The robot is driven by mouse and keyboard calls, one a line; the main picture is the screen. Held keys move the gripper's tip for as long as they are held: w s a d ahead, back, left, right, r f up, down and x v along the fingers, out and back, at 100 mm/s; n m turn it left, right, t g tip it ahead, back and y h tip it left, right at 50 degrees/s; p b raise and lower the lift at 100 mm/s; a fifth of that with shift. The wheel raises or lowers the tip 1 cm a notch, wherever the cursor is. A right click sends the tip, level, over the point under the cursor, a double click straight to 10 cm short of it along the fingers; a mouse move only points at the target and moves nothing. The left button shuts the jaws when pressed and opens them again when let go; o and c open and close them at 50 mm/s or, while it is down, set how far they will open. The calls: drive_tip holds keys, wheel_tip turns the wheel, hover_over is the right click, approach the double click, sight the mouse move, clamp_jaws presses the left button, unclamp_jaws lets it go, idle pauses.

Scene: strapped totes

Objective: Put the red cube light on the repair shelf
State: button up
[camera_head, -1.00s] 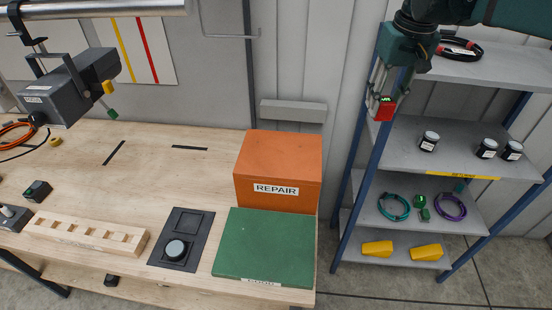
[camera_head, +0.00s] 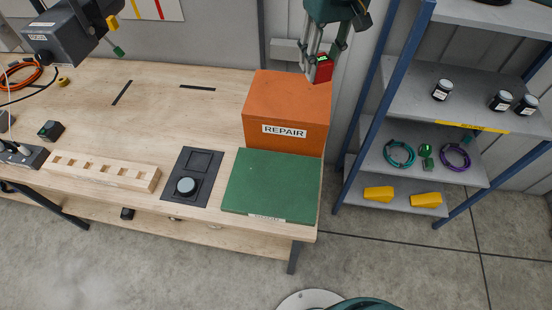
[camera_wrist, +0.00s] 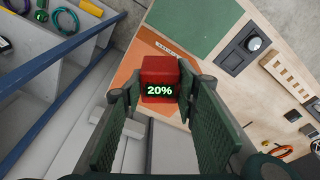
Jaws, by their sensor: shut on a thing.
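The red cube light (camera_head: 323,70) is held between the fingertips of my gripper (camera_head: 317,62). In the wrist view the red cube light (camera_wrist: 159,72) shows a green "20%" readout on its face, and both fingers of my gripper (camera_wrist: 160,96) touch its sides. In the head view the cube appears near the back right corner of the orange block labelled REPAIR (camera_head: 288,100). The orange top is bare. It also shows behind the cube in the wrist view (camera_wrist: 128,73). The height of the cube over it is hard to tell.
A lower green platform (camera_head: 272,185) stands in front of the orange block, its label hard to read. A black pad with a round knob (camera_head: 186,186) and a wooden rack (camera_head: 105,172) lie to the left. A blue-posted grey shelf unit (camera_head: 460,90) stands at the right.

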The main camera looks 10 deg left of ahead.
drive_tip(key=s+a+f+n+p, duration=0.1)
drive_tip(key=s+a+n, duration=0.2)
drive_tip(key=s+a, duration=0.65)
wheel_tip(320, 180, down, 26)
drive_tip(key=shift+s, duration=0.3)
drive_tip(key=shift+f, duration=0.2)
drive_tip(key=shift+d+f, duration=0.1)
drive_tip(key=shift+f, duration=2.65)
drive_tip(key=shift+f+b, duration=0.4)
drive_tip(key=shift+f, duration=1.7)
drive_tip(key=shift+f, duration=0.15)
